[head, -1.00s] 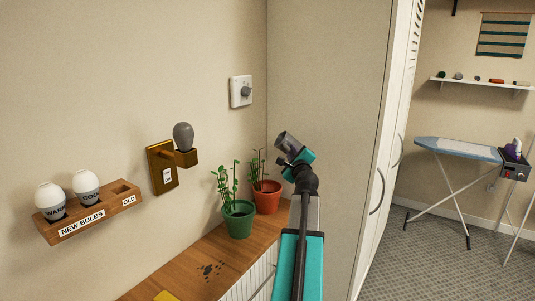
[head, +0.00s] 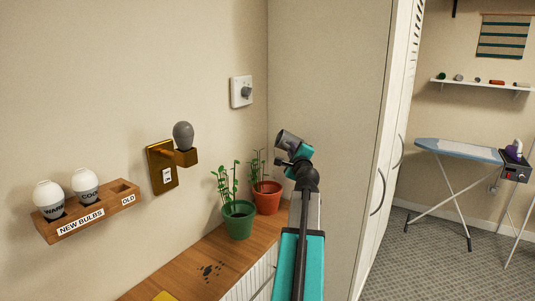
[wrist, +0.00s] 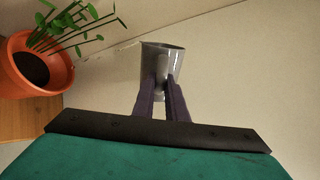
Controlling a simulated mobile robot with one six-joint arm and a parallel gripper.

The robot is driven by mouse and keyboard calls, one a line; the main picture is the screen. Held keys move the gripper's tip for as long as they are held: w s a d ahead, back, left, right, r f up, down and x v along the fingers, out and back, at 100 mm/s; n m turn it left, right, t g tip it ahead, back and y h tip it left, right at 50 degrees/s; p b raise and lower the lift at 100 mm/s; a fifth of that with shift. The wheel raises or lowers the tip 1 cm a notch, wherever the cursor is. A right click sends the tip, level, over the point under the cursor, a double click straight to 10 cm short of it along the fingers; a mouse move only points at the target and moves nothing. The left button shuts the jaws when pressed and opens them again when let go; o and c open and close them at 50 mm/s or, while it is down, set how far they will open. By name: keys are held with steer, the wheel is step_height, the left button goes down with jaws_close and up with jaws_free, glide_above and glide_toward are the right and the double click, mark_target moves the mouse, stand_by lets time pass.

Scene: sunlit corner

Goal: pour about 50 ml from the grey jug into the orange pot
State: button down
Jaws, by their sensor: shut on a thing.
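The grey jug (head: 287,138) is held in the air by my gripper (head: 293,152), tilted with its mouth toward the left. In the wrist view the jug (wrist: 163,58) sits between the two dark fingers of my gripper (wrist: 163,88), which are shut on it. The orange pot (head: 266,198) stands on the wooden top with a green plant in it, below and a little left of the jug. In the wrist view the orange pot (wrist: 50,78) is at the left, apart from the jug, with dark soil showing. The jug's contents are hidden, and I cannot tell whether liquid is flowing.
A green pot (head: 238,220) with a plant stands just left of the orange pot. A tall cabinet (head: 330,100) is close behind and right of the jug. A bulb (head: 183,136) in a brass wall fitting and a bulb rack (head: 88,212) are at the left.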

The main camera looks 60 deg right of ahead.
steer(key=shift+r+n+b, duration=0.3)
steer(key=shift+r+n, duration=0.15)
steer(key=shift+n, duration=0.35)
stand_by(1.1)
steer(key=shift+w+a+r, duration=0.1)
steer(key=shift+w+a, duration=0.05)
steer(key=shift+w, duration=0.05)
steer(key=shift+s, duration=0.15)
steer(key=shift+s+d+f+m+p, duration=0.1)
steer(key=shift+f+m+p, duration=0.35)
steer(key=shift+m, duration=0.45)
steer(key=shift+s+d+f+m+p, duration=0.1)
steer(key=shift+f+m+p, duration=0.2)
steer(key=shift+f+m, duration=0.45)
steer(key=shift+r+m, duration=0.1)
steer(key=shift+m, duration=0.15)
steer(key=shift+s+d+f+m+p, duration=0.1)
steer(key=shift+f+m+p, duration=0.3)
steer(key=shift+m, duration=0.4)
steer(key=shift+d+f+m+p, duration=0.1)
steer(key=shift+f+m+p, duration=0.1)
steer(key=shift+f+m, duration=0.45)
steer(key=shift+r+m, duration=0.15)
steer(key=shift+m, duration=0.1)
